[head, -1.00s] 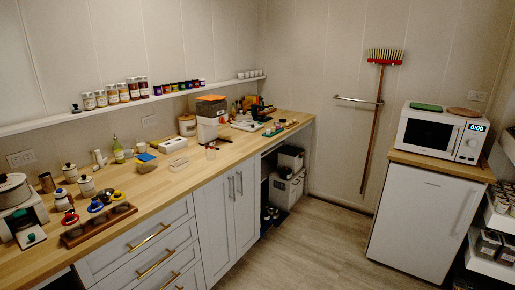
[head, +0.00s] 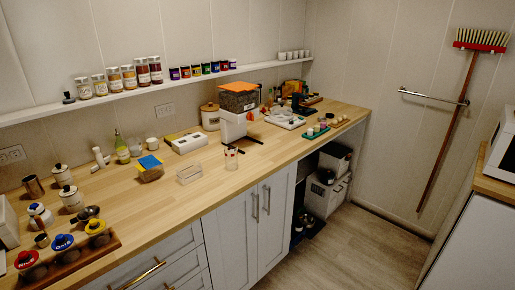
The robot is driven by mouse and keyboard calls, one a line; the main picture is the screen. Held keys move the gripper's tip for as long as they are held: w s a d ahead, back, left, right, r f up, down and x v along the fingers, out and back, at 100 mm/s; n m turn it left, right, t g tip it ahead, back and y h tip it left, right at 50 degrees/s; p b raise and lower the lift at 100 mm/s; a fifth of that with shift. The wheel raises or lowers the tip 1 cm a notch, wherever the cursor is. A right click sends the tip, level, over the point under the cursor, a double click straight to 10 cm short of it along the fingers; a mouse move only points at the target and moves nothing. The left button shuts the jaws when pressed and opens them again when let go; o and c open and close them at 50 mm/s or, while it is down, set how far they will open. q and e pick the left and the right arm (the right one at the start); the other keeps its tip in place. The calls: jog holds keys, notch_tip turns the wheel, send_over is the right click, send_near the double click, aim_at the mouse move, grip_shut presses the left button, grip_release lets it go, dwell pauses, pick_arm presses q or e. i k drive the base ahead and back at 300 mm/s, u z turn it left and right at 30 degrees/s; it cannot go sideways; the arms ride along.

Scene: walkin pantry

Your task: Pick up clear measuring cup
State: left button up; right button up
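A small clear cup with reddish marks (head: 231,162), which looks like the clear measuring cup, stands upright on the wooden counter (head: 150,205) near its front edge. It is in the middle of the head view, in front of the white appliance with an orange-topped hopper (head: 236,115). Nothing touches it that I can see. Neither of my grippers shows in the view.
A clear rectangular box (head: 189,174) and a blue-and-yellow sponge-like block (head: 150,168) lie left of the cup. A wooden rack with coloured-lidded pieces (head: 70,260) stands at the near left. White cabinets (head: 240,225) front the counter. Open floor (head: 345,245) lies to the right.

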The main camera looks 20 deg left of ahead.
aim_at(231, 158)
jog(key=u, duration=0.55)
jog(key=i, duration=1.1)
jog(key=u, duration=1.05)
